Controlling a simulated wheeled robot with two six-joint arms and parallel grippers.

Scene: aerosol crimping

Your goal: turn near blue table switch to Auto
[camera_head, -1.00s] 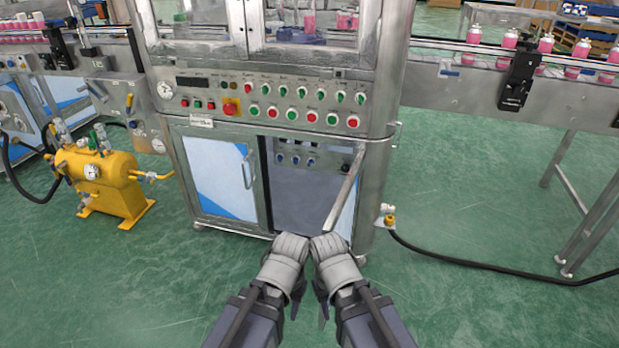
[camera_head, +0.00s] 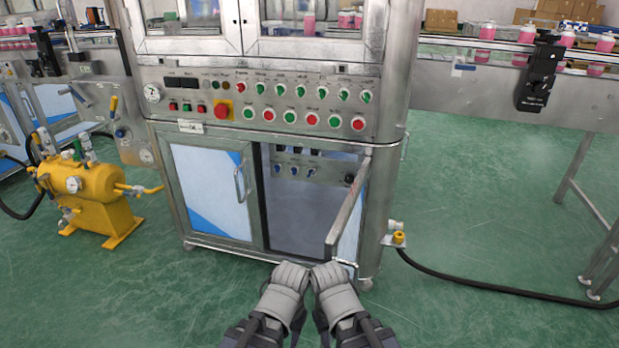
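Small blue rotary switches sit in a row on a grey panel inside the open lower cabinet of the machine: a left one (camera_head: 277,170), a middle one (camera_head: 293,170) and a right one (camera_head: 311,172). Their labels and pointer positions are too small to read. My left gripper (camera_head: 291,272) and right gripper (camera_head: 327,272) are side by side at the bottom centre, in front of the cabinet and below the switches. They touch nothing of the machine that I can make out. Their fingers are hidden, so I cannot tell whether they are open.
The cabinet's right door (camera_head: 348,210) stands open toward me; the left door (camera_head: 212,188) is shut. Above are red and green buttons and a red emergency stop (camera_head: 222,109). A yellow tank (camera_head: 88,195) stands left. A black hose (camera_head: 480,287) crosses the floor at right.

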